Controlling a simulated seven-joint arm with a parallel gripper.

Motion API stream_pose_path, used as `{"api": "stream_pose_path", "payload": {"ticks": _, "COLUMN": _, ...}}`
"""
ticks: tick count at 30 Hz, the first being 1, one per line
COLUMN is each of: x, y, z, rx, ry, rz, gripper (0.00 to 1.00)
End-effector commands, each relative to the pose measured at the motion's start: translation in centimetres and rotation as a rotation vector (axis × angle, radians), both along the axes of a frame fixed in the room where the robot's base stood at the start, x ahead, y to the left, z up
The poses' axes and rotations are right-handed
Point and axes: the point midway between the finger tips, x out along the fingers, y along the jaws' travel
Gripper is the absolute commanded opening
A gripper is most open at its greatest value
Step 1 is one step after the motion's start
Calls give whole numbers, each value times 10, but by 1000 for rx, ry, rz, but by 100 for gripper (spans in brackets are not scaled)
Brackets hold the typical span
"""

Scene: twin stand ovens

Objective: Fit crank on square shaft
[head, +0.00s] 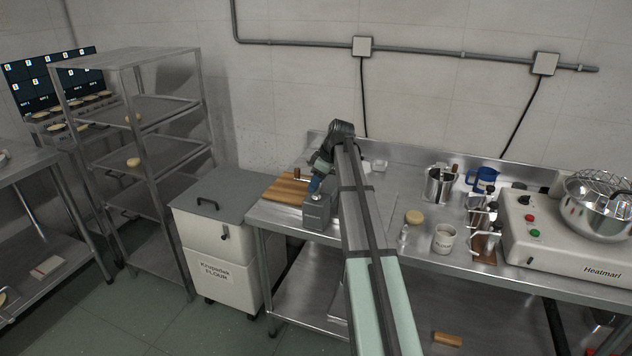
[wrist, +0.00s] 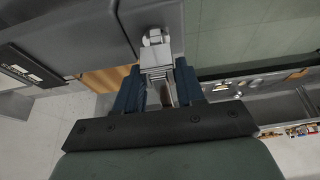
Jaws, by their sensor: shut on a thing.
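My gripper (wrist: 160,92) has dark blue fingers and is shut on the crank (wrist: 157,62), a pale metal arm between the fingertips. A brown part, likely its handle, shows lower down between the fingers. The crank's far end lies against or in front of the dark grey machine body (wrist: 150,12); I cannot tell whether it sits on the square shaft, which I cannot make out. In the head view my gripper (head: 316,184) is just above the grey machine (head: 317,214) at the left end of the steel table.
A wooden board (head: 283,190) lies left of the machine. A grey-lidded flour bin (head: 215,195) stands beside the table. To the right are a dough round (head: 414,217), a white cup (head: 444,238), a steel pot (head: 438,187) and a blue jug (head: 483,179).

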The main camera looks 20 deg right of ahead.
Motion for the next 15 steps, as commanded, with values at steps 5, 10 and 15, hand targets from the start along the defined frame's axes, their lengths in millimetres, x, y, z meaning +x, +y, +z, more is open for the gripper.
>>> {"api": "stream_pose_path", "payload": {"ticks": 5, "x": 0, "y": 0, "z": -3, "rx": 1, "ry": -1, "rz": 0, "gripper": 0}}
{"api": "stream_pose_path", "payload": {"ticks": 10, "x": 0, "y": 0, "z": -5, "rx": 0, "ry": -1, "rz": 0, "gripper": 0}}
{"api": "stream_pose_path", "payload": {"ticks": 15, "x": 0, "y": 0, "z": -8, "rx": 0, "ry": -1, "rz": 0, "gripper": 0}}
